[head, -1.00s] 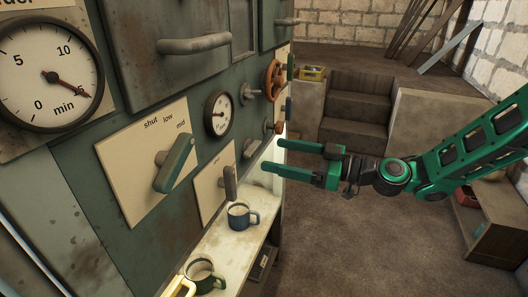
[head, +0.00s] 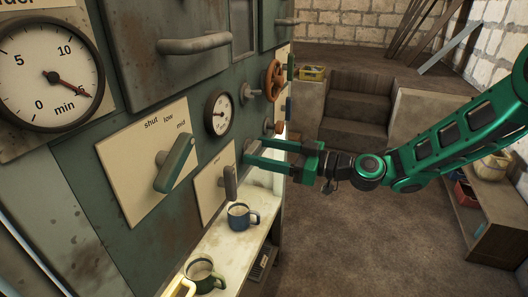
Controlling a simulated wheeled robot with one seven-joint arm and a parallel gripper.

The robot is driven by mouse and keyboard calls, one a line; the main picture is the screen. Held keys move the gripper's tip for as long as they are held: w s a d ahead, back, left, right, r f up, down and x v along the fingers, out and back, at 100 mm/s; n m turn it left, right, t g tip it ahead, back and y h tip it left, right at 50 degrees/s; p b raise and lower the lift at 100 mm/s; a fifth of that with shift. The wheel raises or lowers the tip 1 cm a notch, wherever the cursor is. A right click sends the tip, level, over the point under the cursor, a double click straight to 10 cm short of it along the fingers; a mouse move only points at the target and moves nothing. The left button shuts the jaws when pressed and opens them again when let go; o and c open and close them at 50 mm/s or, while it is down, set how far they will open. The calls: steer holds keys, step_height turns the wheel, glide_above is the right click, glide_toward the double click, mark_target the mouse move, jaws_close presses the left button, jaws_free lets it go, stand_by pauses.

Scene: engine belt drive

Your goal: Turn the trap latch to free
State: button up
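My green gripper (head: 256,151) reaches in from the right, level with the machine front. Its two fingers are apart, with the tips close to a small grey metal fitting (head: 248,146) on the panel. That fitting is partly hidden by the fingertips, and I cannot tell whether they touch it. No readable label marks the trap latch, so I cannot tell for sure that this fitting is it. A small upright lever (head: 230,182) stands on a cream plate just left of and below the fingers.
A larger lever (head: 175,163) on a shut-low-mid plate and a small dial (head: 218,114) are to the left. An orange handwheel (head: 274,80) is above the gripper.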

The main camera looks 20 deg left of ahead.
steer(key=shift+w+m, duration=0.15)
steer(key=shift+m, duration=0.25)
steer(key=m, duration=0.3)
steer(key=shift+d+m, duration=0.1)
steer(key=shift+m, duration=0.3)
steer(key=m, duration=0.4)
steer(key=shift+w+m, duration=0.1)
steer(key=shift+m, duration=0.2)
steer(key=m, duration=0.4)
steer(key=shift+m, duration=0.3)
steer(key=m, duration=0.4)
steer(key=shift+f+m, duration=0.1)
steer(key=shift+m, duration=0.2)
steer(key=o, duration=1.1)
steer(key=shift+c, duration=0.2)
